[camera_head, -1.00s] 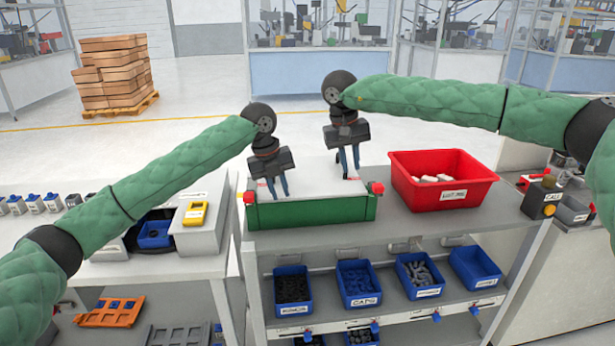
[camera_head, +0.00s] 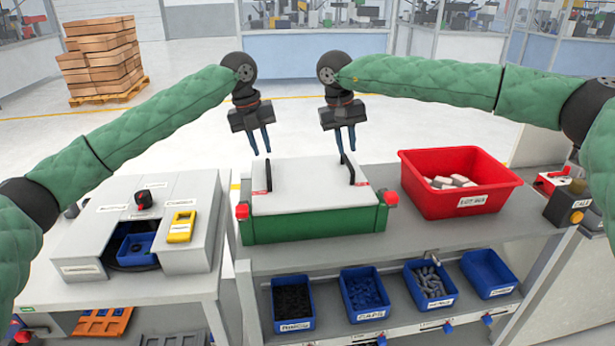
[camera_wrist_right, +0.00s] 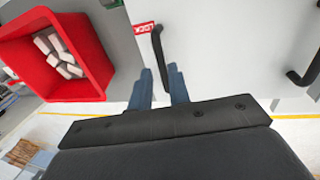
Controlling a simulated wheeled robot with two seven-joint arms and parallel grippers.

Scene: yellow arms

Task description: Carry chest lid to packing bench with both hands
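The chest has a green body (camera_head: 314,224) with red corner blocks and stands on the right-hand bench. Its white lid (camera_head: 310,188) lies on top, with a black left handle (camera_head: 268,175) and a black right handle (camera_head: 349,170). My left gripper (camera_head: 262,152) is open and empty above the left handle. My right gripper (camera_head: 346,154) is open just above the right handle. In the right wrist view its fingers (camera_wrist_right: 160,88) are apart, with the right handle (camera_wrist_right: 158,50) ahead between them. The left handle also shows there (camera_wrist_right: 305,68). I cannot tell which bench is the packing bench.
A red bin (camera_head: 459,190) with pale blocks stands right of the chest. Blue bins (camera_head: 364,293) sit on the shelf below. The left bench (camera_head: 120,288) carries a grey console and a yellow device (camera_head: 181,227). Stacked boxes (camera_head: 102,60) stand on a pallet behind.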

